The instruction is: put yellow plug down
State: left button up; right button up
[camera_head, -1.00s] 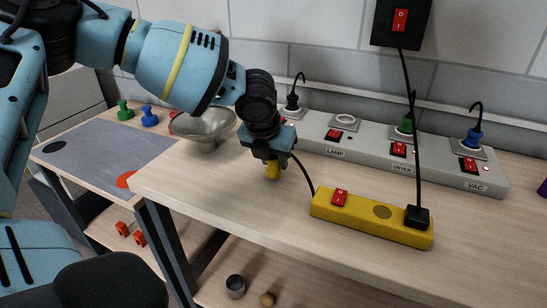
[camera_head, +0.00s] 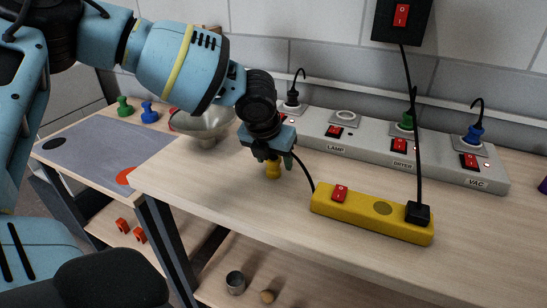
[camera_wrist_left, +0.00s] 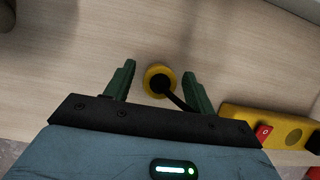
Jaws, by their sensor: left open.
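The yellow plug (camera_head: 273,169) stands on the wooden bench top, left of the yellow power strip (camera_head: 364,213). In the left wrist view the plug (camera_wrist_left: 159,80) shows from above, with a black cord running from it. My left gripper (camera_head: 274,158) is right above and around the plug. Its two green fingers are apart, one on each side of the plug, with gaps between them in the left wrist view (camera_wrist_left: 158,82). My right gripper is not in view.
The grey socket panel (camera_head: 367,149) with labelled outlets and red switches stands behind. A metal bowl (camera_head: 204,128) is to the left. A grey mat (camera_head: 100,153) and green (camera_head: 124,107) and blue (camera_head: 149,113) plugs lie further left. Bare bench lies in front.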

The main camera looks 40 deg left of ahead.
pick_arm(q)
jog(key=p+v, duration=0.2)
jog(key=v, duration=1.1)
jog(key=shift+w, duration=0.15)
